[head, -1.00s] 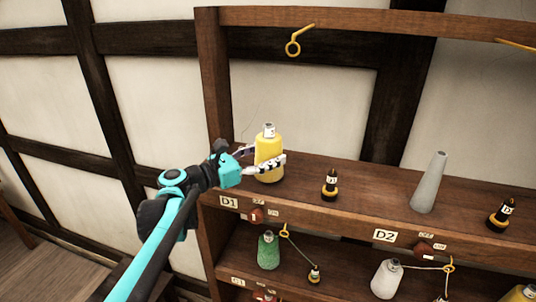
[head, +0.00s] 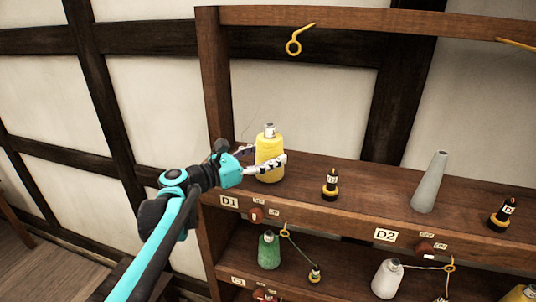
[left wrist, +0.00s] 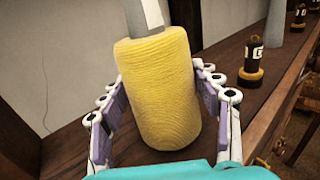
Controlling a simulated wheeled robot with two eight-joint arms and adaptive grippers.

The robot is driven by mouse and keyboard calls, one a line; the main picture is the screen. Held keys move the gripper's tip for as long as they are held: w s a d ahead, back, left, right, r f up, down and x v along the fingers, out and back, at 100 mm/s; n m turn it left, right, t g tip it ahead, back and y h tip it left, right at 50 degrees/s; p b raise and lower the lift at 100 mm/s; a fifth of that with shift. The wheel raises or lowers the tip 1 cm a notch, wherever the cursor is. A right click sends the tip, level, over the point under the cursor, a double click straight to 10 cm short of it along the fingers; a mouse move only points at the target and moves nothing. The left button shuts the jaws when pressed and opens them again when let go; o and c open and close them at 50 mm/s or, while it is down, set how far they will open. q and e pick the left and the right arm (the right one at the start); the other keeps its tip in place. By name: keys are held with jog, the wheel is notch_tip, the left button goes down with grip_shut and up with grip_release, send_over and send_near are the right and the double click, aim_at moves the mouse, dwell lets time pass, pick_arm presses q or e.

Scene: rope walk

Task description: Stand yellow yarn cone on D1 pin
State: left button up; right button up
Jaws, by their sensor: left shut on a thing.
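The yellow yarn cone (head: 269,156) stands nearly upright at the left end of the upper shelf, above the D1 label (head: 229,201). My left gripper (head: 264,162) is shut around its body, with a finger on each side. In the left wrist view the yellow yarn cone (left wrist: 158,95) fills the middle between the two fingers and leans slightly. Its base is partly hidden, so I cannot tell whether it is on a pin or touches the shelf. A dark pin with a yellow ring (head: 330,186) stands to its right. My right gripper is not in view.
A grey bare cone (head: 430,183) stands further right on the upper shelf, above the D2 label (head: 385,235). Another dark pin (head: 503,213) is beyond it. A yellow hook (head: 297,40) hangs above. Green (head: 268,251) and white (head: 386,279) yarn cones stand on the lower shelf.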

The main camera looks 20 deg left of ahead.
pick_arm(q)
jog(key=shift+f+b, duration=0.35)
jog(key=shift+f, duration=0.15)
jog(key=o, duration=1)
jog(key=v, duration=1.1)
jog(key=shift+p, duration=0.3)
